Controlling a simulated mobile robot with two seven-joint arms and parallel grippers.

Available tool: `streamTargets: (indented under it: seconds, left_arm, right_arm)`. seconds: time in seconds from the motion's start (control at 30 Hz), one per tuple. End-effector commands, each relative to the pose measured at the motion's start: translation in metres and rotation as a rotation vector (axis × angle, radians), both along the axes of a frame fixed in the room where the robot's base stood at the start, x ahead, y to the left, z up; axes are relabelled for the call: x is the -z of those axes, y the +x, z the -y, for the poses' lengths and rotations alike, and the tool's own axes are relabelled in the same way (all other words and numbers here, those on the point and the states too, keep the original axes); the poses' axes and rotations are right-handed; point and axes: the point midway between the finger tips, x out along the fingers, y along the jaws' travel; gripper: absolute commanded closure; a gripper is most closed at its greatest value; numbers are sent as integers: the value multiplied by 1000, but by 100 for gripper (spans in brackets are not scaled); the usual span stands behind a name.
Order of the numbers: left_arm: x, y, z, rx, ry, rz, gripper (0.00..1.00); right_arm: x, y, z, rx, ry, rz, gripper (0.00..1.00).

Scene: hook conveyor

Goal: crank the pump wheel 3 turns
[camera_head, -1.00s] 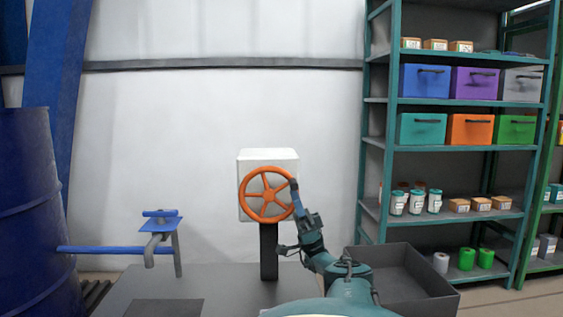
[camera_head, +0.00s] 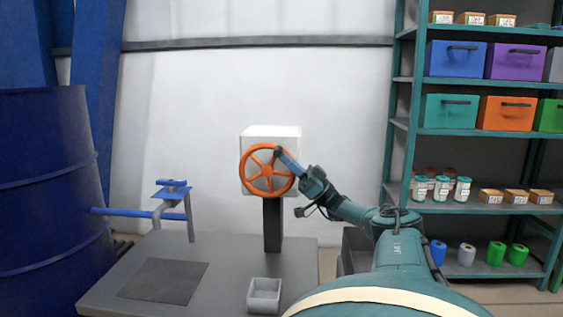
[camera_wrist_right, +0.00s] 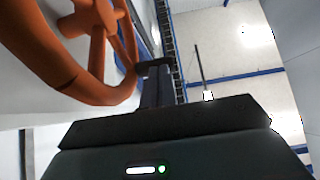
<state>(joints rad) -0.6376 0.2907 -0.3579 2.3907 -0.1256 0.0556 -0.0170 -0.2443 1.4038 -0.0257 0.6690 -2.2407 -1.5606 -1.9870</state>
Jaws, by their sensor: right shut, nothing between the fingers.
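The orange pump wheel (camera_head: 246,184) has several spokes and is mounted on the front of a white box (camera_head: 284,133) on a dark post. My right gripper (camera_head: 279,153) is shut, with its fingertips at the upper right of the wheel's rim. Nothing shows between its fingers. In the right wrist view, the wheel (camera_wrist_right: 62,67) is close by on the left, and the dark fingertips (camera_wrist_right: 154,68) are beside its rim. I cannot tell whether they touch it. My left gripper is out of view.
The grey table (camera_head: 220,262) carries a dark mat (camera_head: 165,281), a small grey bin (camera_head: 264,288) and a blue-handled pipe fitting (camera_head: 172,190). A blue drum (camera_head: 50,190) stands at the left. A teal shelf (camera_head: 402,150) with boxes and jars stands at the right.

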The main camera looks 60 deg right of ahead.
Motion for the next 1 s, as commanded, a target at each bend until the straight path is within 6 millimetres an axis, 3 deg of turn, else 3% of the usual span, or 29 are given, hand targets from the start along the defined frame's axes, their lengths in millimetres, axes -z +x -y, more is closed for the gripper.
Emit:
streamTargets:
  seconds: [0.2, 0.3, 0.6, 1.0]
  left_arm:
    - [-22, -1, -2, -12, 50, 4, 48]
    - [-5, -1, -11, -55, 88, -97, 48]
    - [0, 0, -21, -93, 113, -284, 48]
    - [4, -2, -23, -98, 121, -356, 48]
  right_arm:
    - [-20, 13, -2, 1, -50, -138, 100]
    - [-23, 16, -3, 1, -73, -207, 100]
    - [-25, 24, -6, 1, -122, -348, 100]
    - [-24, 26, -7, 1, -139, -396, 100]
